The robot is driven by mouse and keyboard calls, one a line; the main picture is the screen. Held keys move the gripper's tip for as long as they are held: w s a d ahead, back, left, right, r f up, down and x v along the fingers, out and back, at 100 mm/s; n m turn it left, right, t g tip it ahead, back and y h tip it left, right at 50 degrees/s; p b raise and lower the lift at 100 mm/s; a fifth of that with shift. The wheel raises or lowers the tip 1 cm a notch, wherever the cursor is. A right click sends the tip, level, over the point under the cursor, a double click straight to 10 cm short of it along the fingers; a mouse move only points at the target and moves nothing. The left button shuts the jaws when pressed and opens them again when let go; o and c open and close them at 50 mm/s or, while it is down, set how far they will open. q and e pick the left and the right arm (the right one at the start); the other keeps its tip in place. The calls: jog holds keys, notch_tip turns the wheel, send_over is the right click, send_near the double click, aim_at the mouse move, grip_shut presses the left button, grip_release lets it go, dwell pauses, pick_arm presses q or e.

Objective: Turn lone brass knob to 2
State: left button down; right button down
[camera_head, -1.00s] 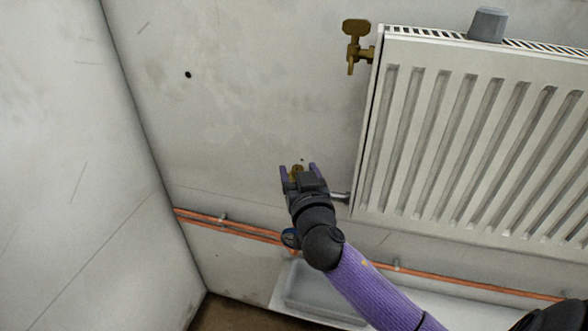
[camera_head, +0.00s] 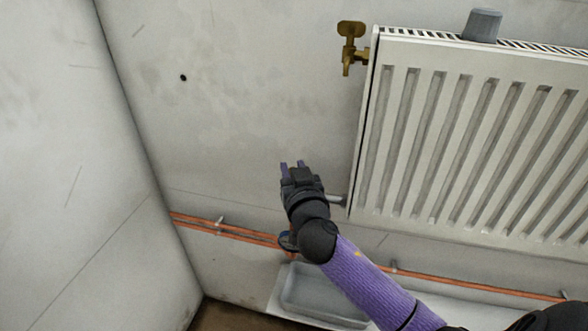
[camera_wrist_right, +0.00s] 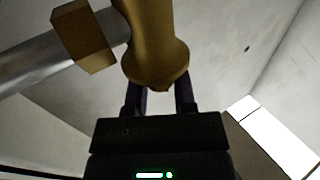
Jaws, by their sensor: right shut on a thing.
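My right gripper (camera_head: 292,166) is at the wall, just left of the radiator's lower left corner, in the head view. Its two purple fingers are close together, shut on the brass knob, which the gripper hides in that view. In the right wrist view, the rounded brass knob (camera_wrist_right: 155,55) lies at the dark fingers, with a brass nut (camera_wrist_right: 85,35) and a grey pipe (camera_wrist_right: 35,68) beside it. The knob's markings and setting cannot be read. My left gripper is not in view.
The white radiator (camera_head: 450,140) fills the right side, with a grey cap (camera_head: 482,25) on top. A brass valve (camera_head: 351,45) sits at its upper left. Copper pipes (camera_head: 240,233) run low along the wall, above a grey tray (camera_head: 325,297).

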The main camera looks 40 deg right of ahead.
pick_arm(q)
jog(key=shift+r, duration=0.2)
pick_arm(e)
jog(key=shift+n+y, duration=0.3)
jog(key=shift+y, duration=0.2)
jog(key=n+t+y+p, duration=0.1)
jog(key=y, duration=0.1)
jog(key=shift+r+n+y+p, duration=0.15)
jog(key=shift+n+y+p, duration=0.15)
jog(key=shift+n+p, duration=0.1)
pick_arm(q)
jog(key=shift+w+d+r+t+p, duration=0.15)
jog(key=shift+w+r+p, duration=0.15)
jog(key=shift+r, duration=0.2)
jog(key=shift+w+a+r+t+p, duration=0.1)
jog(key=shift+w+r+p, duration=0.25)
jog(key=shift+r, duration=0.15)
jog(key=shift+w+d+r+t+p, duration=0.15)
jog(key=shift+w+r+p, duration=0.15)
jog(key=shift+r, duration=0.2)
pick_arm(e)
jog(key=shift+n+y, duration=1.5)
jog(key=shift+y, duration=0.9)
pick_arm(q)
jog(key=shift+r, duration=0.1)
pick_arm(e)
jog(key=shift+y, duration=0.3)
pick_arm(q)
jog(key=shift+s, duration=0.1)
